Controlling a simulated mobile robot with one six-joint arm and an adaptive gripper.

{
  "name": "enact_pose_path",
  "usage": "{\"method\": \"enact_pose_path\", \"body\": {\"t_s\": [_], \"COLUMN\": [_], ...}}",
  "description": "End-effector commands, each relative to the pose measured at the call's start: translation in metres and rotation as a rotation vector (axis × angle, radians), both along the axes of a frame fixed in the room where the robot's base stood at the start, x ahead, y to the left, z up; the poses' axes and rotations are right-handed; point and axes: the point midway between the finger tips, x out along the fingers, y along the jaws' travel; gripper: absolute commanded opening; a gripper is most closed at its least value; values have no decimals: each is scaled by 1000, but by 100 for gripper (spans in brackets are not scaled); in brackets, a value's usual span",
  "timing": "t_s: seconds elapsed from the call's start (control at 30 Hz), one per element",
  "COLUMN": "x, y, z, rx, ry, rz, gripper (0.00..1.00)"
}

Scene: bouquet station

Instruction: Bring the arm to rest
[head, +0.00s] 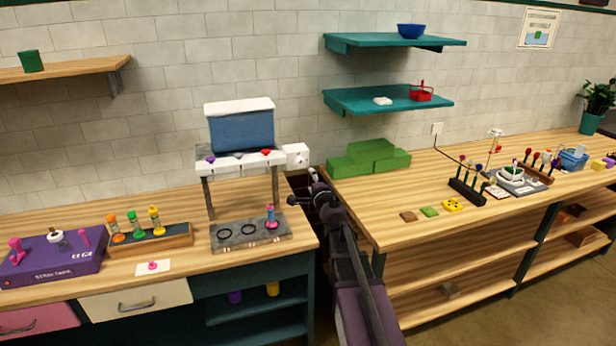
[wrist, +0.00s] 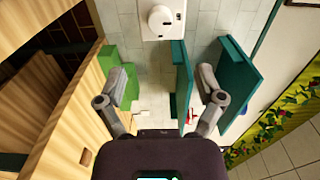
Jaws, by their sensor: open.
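My arm (head: 345,250) reaches up from the bottom of the head view, over the gap between the two counters. My gripper (head: 304,188) is at its far end, just below the white box on the dispenser stand. In the wrist view my gripper (wrist: 161,85) has its two fingers spread wide, with nothing between them. It is open and empty, and it touches nothing that I can make out.
Left counter: purple box (head: 55,255), vial rack (head: 150,240), blue-tank dispenser (head: 240,130), grey plate (head: 250,233). Right counter: green blocks (head: 370,158), yellow piece (head: 453,204), flower racks (head: 467,191). Teal shelves (head: 390,98) hang above. The right counter's front left is clear.

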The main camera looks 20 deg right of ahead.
Motion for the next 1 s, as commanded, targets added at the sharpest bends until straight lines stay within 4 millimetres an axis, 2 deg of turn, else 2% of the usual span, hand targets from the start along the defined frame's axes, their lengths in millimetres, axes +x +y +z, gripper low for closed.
{"method": "enact_pose_path", "body": {"t_s": [0.13,0.7,0.87,1.0], "x": [-7,-8,-12,-21], "y": [0,2,18,47], "z": [0,0,-3,-11], "rx": [0,-7,-58,-160], "ry": [0,1,14,45], "rz": [0,7,63,168], "gripper": [87,87,87,87]}}
